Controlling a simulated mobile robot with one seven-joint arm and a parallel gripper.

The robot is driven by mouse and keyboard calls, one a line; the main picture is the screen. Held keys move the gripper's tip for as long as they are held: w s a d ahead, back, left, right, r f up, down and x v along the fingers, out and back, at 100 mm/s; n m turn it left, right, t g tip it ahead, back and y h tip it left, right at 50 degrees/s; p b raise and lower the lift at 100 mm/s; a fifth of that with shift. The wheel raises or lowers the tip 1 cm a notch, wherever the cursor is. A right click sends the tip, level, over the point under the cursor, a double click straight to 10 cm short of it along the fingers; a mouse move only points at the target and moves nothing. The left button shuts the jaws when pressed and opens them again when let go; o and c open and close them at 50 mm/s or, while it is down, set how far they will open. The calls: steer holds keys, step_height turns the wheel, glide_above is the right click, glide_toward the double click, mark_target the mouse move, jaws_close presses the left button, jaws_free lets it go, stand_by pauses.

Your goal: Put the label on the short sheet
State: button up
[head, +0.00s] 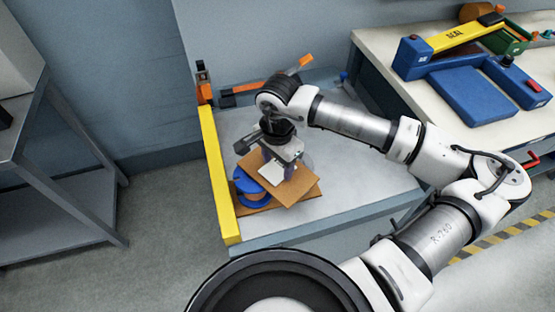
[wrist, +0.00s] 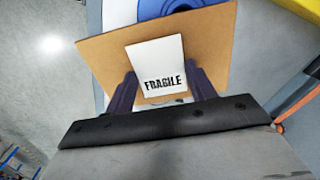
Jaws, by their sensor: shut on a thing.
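My gripper (head: 278,163) points down over the pale table. In the wrist view its dark fingers (wrist: 163,90) are on either side of a white label (wrist: 160,62) reading FRAGILE, and it is shut on the label. The label also shows in the head view (head: 270,173). A brown sheet (wrist: 105,52) lies behind the label in the wrist view; whether they touch is unclear. In the head view this sheet (head: 291,189) sits turned at an angle, partly over another brown piece (head: 254,210). I cannot tell which is the short sheet.
A blue spool (head: 243,183) stands left of the sheet, close to the yellow edge strip (head: 216,180). An orange-handled tool (head: 300,65) lies at the back of the table (head: 360,185). Blue equipment (head: 470,90) is on a bench to the right. The table's right part is clear.

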mark_target(278, 169)
steer(key=shift+f+b, duration=0.15)
steer(key=shift+b, duration=0.15)
steer(key=o, duration=1)
steer(key=shift+r+p, duration=0.35)
steer(key=shift+p, duration=0.1)
step_height(278, 169, up, 12)
steer(key=shift+f+b, duration=0.15)
steer(key=shift+b, duration=0.9)
